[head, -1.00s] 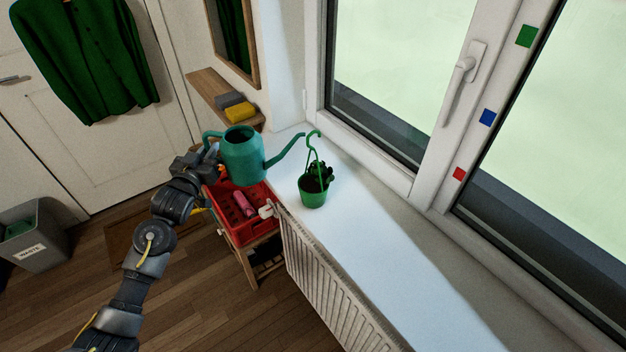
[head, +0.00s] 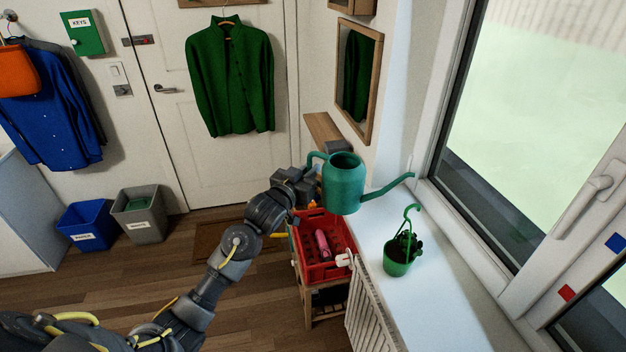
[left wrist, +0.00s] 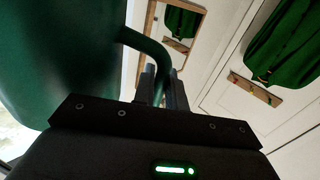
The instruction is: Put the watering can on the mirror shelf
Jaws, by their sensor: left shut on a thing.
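The teal watering can (head: 343,186) is held upright by my left gripper (head: 312,174), above the red crate and beside the windowsill. The gripper is shut on the can's handle, left of its body; the spout points right over the sill. In the left wrist view the can's dark green body (left wrist: 60,60) fills the left side, and its handle (left wrist: 146,45) runs between the fingers (left wrist: 163,88). The wooden mirror shelf (head: 322,129) is on the wall under the mirror (head: 358,78), behind the can. A grey item (head: 338,146) lies on it; its near end is hidden by the can. My right gripper is not in view.
The red crate (head: 310,270) with a pink item (head: 322,243) stands on a wooden stand below the can. A green hanging pot with a plant (head: 397,262) stands on the windowsill (head: 425,300), near the spout. A radiator (head: 368,315) is below the sill.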

